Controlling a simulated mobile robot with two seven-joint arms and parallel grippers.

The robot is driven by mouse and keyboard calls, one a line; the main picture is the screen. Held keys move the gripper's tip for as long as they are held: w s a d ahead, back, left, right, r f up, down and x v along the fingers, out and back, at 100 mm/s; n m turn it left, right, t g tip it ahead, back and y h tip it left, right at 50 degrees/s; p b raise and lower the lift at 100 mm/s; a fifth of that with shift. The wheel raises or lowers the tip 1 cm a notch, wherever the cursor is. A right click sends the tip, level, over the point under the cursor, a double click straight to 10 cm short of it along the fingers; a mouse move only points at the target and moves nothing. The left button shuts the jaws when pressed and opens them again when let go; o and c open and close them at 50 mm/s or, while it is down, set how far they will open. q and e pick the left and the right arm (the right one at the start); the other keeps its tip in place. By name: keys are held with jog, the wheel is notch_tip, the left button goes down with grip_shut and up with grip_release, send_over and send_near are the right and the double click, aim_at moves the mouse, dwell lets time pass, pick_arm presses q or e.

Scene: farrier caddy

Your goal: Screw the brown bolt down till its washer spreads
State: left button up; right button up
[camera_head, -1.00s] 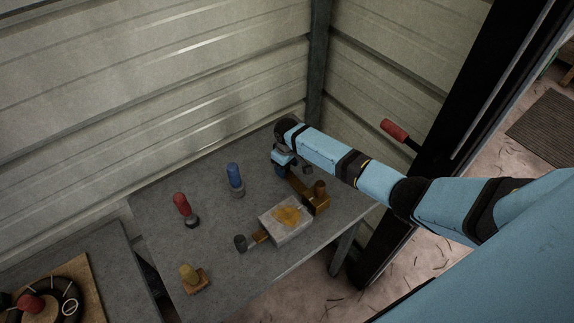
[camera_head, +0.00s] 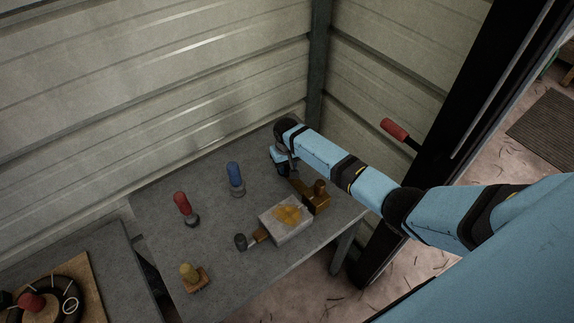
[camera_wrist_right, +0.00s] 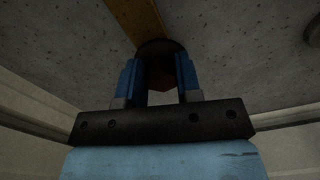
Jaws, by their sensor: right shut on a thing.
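My right gripper (camera_head: 284,170) is over the far right part of the grey table, at the far end of a brown bar (camera_head: 298,187). A dark round disc (camera_wrist_right: 160,47), which looks like the washer, sits just beyond the fingertips, against the bar. I cannot tell if it is spread. The arm hides the bolt in the head view. My left gripper is not in view.
Metal walls close off the back.

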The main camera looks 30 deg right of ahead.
jog(key=o, duration=0.9)
notch_tip(320, 180, up, 14)
jog(key=shift+f+b, duration=0.1)
jog(key=shift+b, duration=0.65)
dwell(0.3)
